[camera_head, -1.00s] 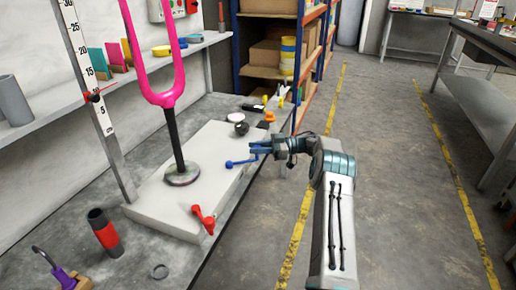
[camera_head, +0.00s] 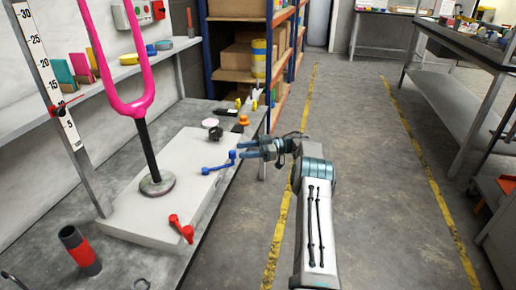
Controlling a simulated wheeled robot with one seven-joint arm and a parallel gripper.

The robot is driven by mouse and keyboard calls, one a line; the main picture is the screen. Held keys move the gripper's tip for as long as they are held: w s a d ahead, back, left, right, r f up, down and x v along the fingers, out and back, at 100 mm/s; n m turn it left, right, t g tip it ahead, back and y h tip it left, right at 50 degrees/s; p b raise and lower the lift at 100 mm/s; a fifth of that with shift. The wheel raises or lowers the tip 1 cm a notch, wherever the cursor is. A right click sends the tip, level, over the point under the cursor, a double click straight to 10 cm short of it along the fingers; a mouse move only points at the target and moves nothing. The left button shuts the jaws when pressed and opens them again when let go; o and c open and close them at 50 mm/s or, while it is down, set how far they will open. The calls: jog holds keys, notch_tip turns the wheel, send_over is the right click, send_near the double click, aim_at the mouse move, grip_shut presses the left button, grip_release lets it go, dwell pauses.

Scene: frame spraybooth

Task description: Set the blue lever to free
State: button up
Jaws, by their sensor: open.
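The blue lever (camera_head: 218,164) is on the right side of the pale block (camera_head: 150,222) on the bench. It has a round hub at its left end and a knob at its right end. My gripper (camera_head: 240,150) is just right of the lever's knob, with its fingers pointing left toward it. The fingers are apart. I cannot tell whether they touch the knob or straddle it. No label for the lever's settings can be read.
A red lever (camera_head: 181,228) is on the block's near side. A pink fork frame (camera_head: 128,105) stands on a dark post. Small parts, including an orange one (camera_head: 238,128), lie behind the blue lever. The floor aisle (camera_head: 345,150) to the right is clear.

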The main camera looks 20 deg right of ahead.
jog(key=v, duration=0.6)
jog(key=shift+d, duration=0.3)
